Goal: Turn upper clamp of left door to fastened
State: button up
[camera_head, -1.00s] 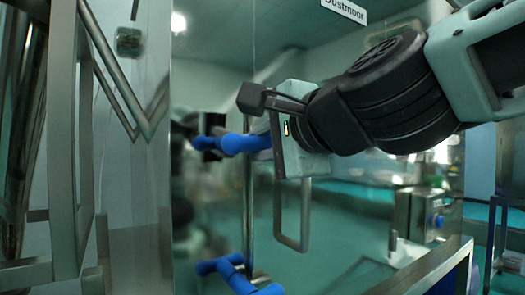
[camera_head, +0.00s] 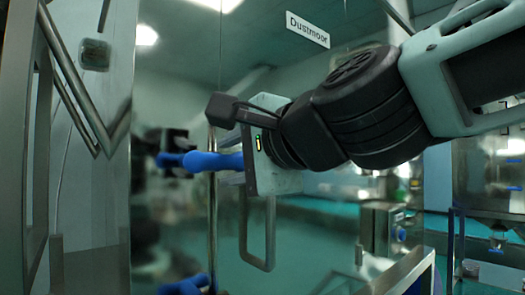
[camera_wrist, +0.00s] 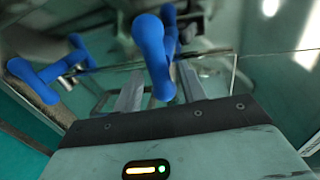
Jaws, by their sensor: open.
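The upper clamp's blue handle (camera_head: 212,161) stands out at the door's metal edge in the head view. A fainter blue shape behind it looks like its reflection. In the wrist view a blue handle (camera_wrist: 150,45) reaches down between the two grey fingers of my gripper (camera_wrist: 158,82). The fingers are open and stand apart on either side of it; contact cannot be told. A lower blue clamp (camera_head: 185,286) is cut off at the bottom edge.
A metal loop handle (camera_head: 258,235) hangs below my gripper. A steel frame (camera_head: 35,130) stands at the left. A metal box (camera_head: 388,228) and a hopper (camera_head: 490,165) stand at the right. Another blue handle (camera_wrist: 35,80) shows left in the wrist view.

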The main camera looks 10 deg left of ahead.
jog(key=p+v, duration=0.4)
jog(key=v, duration=0.6)
jog(key=shift+s+r+p, duration=0.1)
jog(key=shift+p, duration=0.3)
jog(key=s+d+f+n+g+h, duration=0.25)
jog(key=f+n, duration=0.25)
jog(key=f, duration=0.6)
jog(key=s+d+f+n+g+h, duration=0.1)
jog(key=d+f+n+g+h, duration=0.3)
jog(key=f, duration=0.8)
jog(key=s+d+f+n+g+h, duration=0.3)
jog(key=s+d+f+n+h, duration=0.2)
jog(key=d+f, duration=0.5)
jog(key=shift+s+d+n+g, duration=0.35)
jog(key=shift+s+d+n, duration=0.55)
jog(key=shift+n, duration=0.1)
